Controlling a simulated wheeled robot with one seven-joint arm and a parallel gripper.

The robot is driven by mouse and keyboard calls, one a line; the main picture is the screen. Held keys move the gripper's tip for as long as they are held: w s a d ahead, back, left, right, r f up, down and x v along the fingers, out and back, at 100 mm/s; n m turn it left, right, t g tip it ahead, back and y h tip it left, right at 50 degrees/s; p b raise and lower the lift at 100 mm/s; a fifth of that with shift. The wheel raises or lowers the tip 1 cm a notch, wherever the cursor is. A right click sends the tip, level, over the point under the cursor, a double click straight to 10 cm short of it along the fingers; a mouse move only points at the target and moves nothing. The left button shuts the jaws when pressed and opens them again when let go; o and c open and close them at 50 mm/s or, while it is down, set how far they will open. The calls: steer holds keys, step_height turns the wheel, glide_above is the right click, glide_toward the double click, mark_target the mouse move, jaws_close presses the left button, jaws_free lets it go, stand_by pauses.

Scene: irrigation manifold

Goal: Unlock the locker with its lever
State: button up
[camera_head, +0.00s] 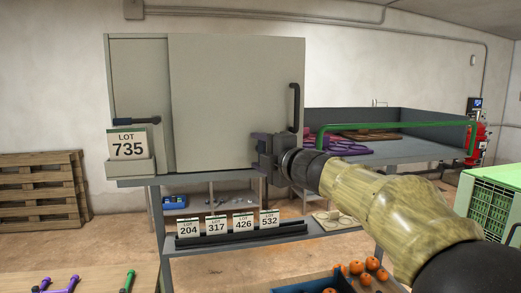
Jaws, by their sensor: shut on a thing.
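The locker (225,90) is a grey box on a metal stand, with a broad front panel overlapping a recessed strip at its left. A dark curved vertical handle (295,108) is at the panel's right edge. A dark horizontal lever-like bar (143,122) is at the lower left, above the LOT 735 card (128,145). My gripper (262,152) is at the locker's lower right, below and left of the curved handle. It is shut on a dark piece, mostly hidden by the jaws; I cannot tell whether this is the lever. A dark bar (265,187) shows below the jaws.
A shelf below holds several lot cards (216,224). A grey bench (400,151) with a green rail stands behind my arm at the right. A green crate (492,205) is at the far right, pallets (40,190) at the left. Oranges (373,263) lie at the lower front.

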steer(key=shift+f, duration=0.1)
steer(key=o, duration=1)
steer(key=shift+a, duration=0.1)
steer(key=shift+s, duration=0.1)
steer(key=b+v, duration=0.5)
steer(key=v, duration=1.2)
steer(key=shift+s, duration=0.1)
